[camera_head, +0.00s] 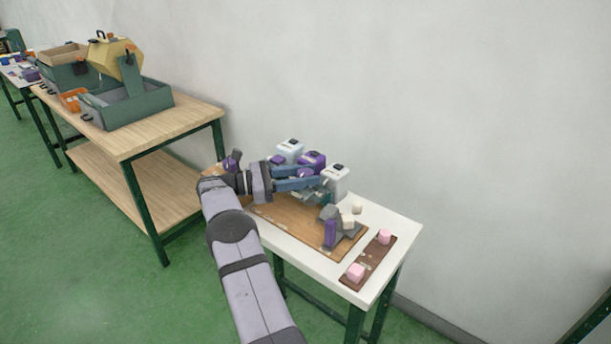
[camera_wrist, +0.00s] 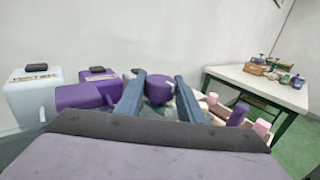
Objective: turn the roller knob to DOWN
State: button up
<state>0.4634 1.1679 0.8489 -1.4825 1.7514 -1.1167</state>
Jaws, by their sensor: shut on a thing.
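A round purple knob (camera_wrist: 158,90) shows between the two blue fingers of my gripper (camera_wrist: 160,96) in the wrist view. The fingers press on its sides. In the head view my gripper (camera_head: 310,179) reaches right, low over the white table, with the purple knob (camera_head: 305,173) partly hidden between its fingers. I take this for the roller knob. What it is mounted on is mostly hidden behind the fingers. No DOWN mark or pointer is legible, so its setting cannot be told.
White containers (camera_head: 290,147) (camera_head: 336,177) and a purple container (camera_head: 314,158) stand along the wall close to my gripper. A wooden board (camera_head: 290,222) lies in front. A grey and purple device (camera_head: 331,232) and pink blocks (camera_head: 356,271) (camera_head: 384,236) sit to the right.

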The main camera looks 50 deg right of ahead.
dwell(0.4)
jog(key=o, duration=1.1)
jog(key=shift+c, duration=0.2)
jog(key=b+v, duration=0.1)
jog(key=v, duration=0.4)
jog(key=shift+w+a, duration=0.2)
jog(key=shift+v, duration=0.9)
jog(key=shift+r, duration=0.1)
